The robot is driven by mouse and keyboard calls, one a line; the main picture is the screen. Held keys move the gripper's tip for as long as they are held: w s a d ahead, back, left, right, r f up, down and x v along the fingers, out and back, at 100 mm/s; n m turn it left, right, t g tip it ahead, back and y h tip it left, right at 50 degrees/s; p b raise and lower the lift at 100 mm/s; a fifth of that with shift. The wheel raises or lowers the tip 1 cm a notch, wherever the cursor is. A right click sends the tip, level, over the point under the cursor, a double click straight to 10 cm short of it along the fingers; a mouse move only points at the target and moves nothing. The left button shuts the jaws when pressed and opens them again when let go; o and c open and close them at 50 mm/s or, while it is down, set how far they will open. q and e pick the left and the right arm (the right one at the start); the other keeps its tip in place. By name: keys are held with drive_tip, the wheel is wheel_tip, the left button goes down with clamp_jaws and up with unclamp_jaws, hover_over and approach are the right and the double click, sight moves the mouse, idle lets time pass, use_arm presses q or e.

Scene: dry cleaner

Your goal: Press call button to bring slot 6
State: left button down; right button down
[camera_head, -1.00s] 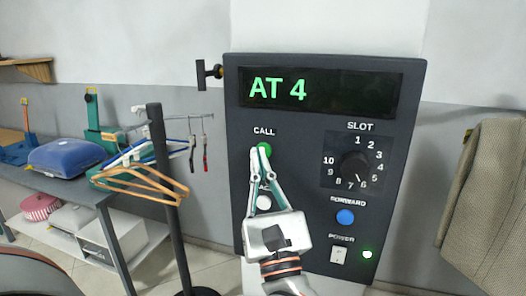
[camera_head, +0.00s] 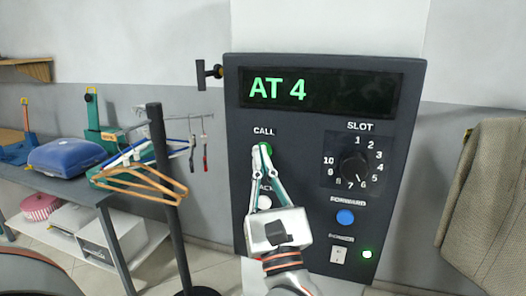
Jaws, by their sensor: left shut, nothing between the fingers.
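The dark control panel (camera_head: 310,200) stands in front of me. Its display (camera_head: 320,90) reads "AT 4" in green. The green call button (camera_head: 266,149) sits under the word CALL. My left gripper (camera_head: 262,148) is shut and empty, with its fingertips over the button and covering part of it. I cannot tell whether they touch it. The slot dial (camera_head: 355,166) has its pointer toward 6, at the lower right. My right gripper is not in view.
The panel also has a blue FORWARD button (camera_head: 345,217), a white button (camera_head: 264,202) partly behind my gripper, a power switch (camera_head: 338,255) and a lit green lamp (camera_head: 367,253). A hanger rack (camera_head: 165,190) stands left. A beige garment (camera_head: 485,205) hangs right.

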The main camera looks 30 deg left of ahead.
use_arm(q)
drive_tip(key=shift+w, duration=0.2)
drive_tip(key=shift+s, duration=0.15)
idle(0.5)
drive_tip(key=shift+s+d, duration=0.15)
drive_tip(key=shift+s, duration=0.55)
drive_tip(key=shift+s+d+b, duration=0.15)
drive_tip(key=shift+s+d, duration=0.05)
drive_tip(key=shift+s, duration=0.6)
drive_tip(key=shift+s+d+b, duration=0.1)
drive_tip(key=shift+s+d, duration=0.1)
drive_tip(key=shift+s, duration=0.65)
drive_tip(key=shift+s+d+b, duration=0.15)
drive_tip(key=shift+s+d, duration=0.05)
drive_tip(key=shift+s, duration=0.6)
